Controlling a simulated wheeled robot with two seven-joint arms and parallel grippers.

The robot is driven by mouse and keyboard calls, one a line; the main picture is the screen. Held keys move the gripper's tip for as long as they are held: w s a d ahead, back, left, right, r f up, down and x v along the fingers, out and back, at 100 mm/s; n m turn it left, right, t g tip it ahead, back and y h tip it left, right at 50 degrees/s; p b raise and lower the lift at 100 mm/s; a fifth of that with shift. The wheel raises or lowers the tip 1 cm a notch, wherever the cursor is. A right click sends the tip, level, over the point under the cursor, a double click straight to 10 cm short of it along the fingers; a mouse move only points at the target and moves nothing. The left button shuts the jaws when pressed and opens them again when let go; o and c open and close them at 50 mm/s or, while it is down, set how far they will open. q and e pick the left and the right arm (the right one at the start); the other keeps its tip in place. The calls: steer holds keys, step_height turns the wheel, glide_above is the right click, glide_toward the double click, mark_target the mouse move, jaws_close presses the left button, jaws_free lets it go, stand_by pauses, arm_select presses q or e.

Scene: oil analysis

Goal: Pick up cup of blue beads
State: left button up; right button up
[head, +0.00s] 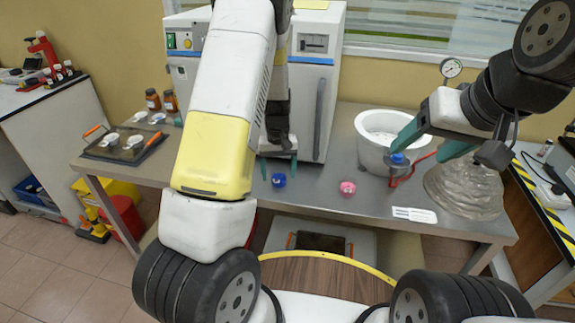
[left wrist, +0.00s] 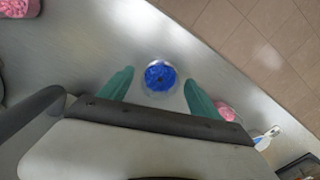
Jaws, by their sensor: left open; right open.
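The clear cup of blue beads (head: 279,180) stands on the steel table near its front edge. In the left wrist view the cup of blue beads (left wrist: 160,76) lies in the gap between my left fingers. My left gripper (head: 278,167) is open just above and behind the cup, with teal fingers to either side; I cannot tell whether they touch it. It also shows in the left wrist view (left wrist: 158,90). My right gripper (head: 432,144) is open, its teal fingers near the white bowl's right side.
A cup of pink beads (head: 347,187) stands right of the blue one.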

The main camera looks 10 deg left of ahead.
arm_select(q)
steer(key=shift+f, duration=0.6)
steer(key=c, duration=1.5)
steer(key=shift+o, duration=0.2)
steer(key=shift+r, duration=0.2)
